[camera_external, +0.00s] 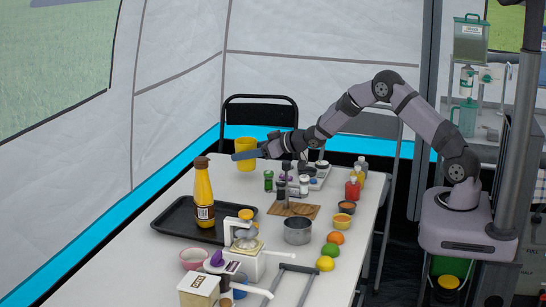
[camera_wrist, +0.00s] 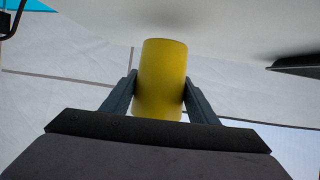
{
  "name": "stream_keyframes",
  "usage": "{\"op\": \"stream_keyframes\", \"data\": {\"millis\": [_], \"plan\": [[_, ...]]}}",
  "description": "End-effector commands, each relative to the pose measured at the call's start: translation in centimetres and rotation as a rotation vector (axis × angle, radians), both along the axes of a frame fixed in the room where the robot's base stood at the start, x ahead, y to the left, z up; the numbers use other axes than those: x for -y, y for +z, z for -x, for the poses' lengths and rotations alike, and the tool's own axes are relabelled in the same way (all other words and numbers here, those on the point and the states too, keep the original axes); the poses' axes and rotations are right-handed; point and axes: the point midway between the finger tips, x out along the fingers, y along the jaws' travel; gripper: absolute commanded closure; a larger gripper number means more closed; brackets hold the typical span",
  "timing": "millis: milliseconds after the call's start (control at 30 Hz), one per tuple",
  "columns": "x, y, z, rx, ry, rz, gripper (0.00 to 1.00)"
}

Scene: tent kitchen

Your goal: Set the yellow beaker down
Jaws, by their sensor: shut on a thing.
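The yellow beaker (camera_external: 246,154) is at the far end of the white table in the external view. My gripper (camera_external: 250,155) reaches it from the right, with its fingers at the beaker's side. In the wrist view the yellow beaker (camera_wrist: 162,75) stands between the two fingers of my gripper (camera_wrist: 160,95), which are shut on it. The external view does not clearly show whether its base touches the table or is just above it.
The white table (camera_external: 165,265) has free room around its far left part. A black tray (camera_external: 172,222) with a yellow bottle (camera_external: 204,195) lies nearer. Small jars (camera_external: 268,180) and a wooden board (camera_external: 305,211) are to the right. A black chair (camera_external: 262,112) stands behind the table.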

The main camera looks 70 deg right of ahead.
Motion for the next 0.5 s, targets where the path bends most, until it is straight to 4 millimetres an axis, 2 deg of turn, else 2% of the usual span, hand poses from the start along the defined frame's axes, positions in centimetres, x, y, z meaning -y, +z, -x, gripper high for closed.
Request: {"op": "stream_keyframes", "data": {"millis": [200,500], "plan": [[0.0,-2.6,0.0,-0.003,0.000,-0.001,0.68],[0.0,-2.8,0.0,0.000,0.000,0.000,0.68]]}}
